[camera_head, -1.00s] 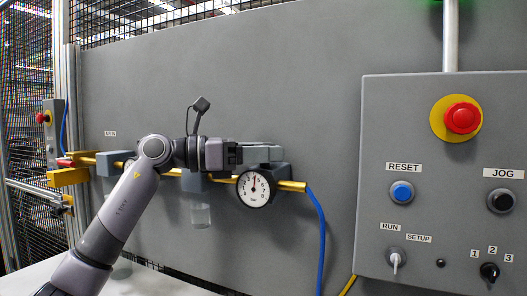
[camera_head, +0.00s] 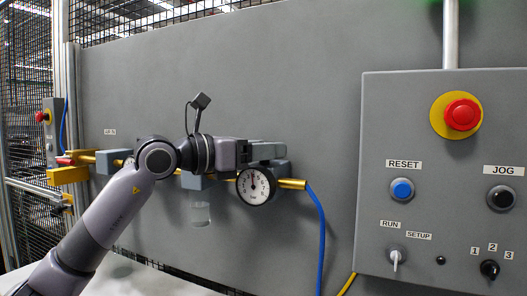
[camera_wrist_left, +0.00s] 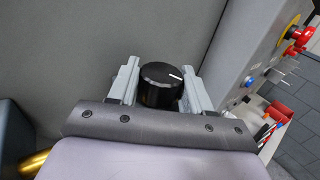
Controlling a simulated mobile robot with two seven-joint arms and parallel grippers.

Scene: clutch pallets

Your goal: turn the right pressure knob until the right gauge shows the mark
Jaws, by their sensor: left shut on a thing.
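The right gauge (camera_head: 255,186) is a round white dial with a black rim, below my left gripper's fingers in the head view. Its thin needle points about straight up; the mark is too small to make out. My left gripper (camera_head: 266,150) reaches in from the left, in front of the grey regulator block above the gauge. In the left wrist view, the black right pressure knob (camera_wrist_left: 160,86) with a white line sits between the two grey fingers of that gripper (camera_wrist_left: 160,80), which is shut on it. In the head view the knob is hidden. My right gripper is out of view.
A brass pipe (camera_head: 292,184) runs along the grey panel to a blue hose (camera_head: 319,235). A clear bowl (camera_head: 201,213) hangs under the line, close to my arm. A control box (camera_head: 445,150) with buttons and a red stop button (camera_head: 462,115) stands at right.

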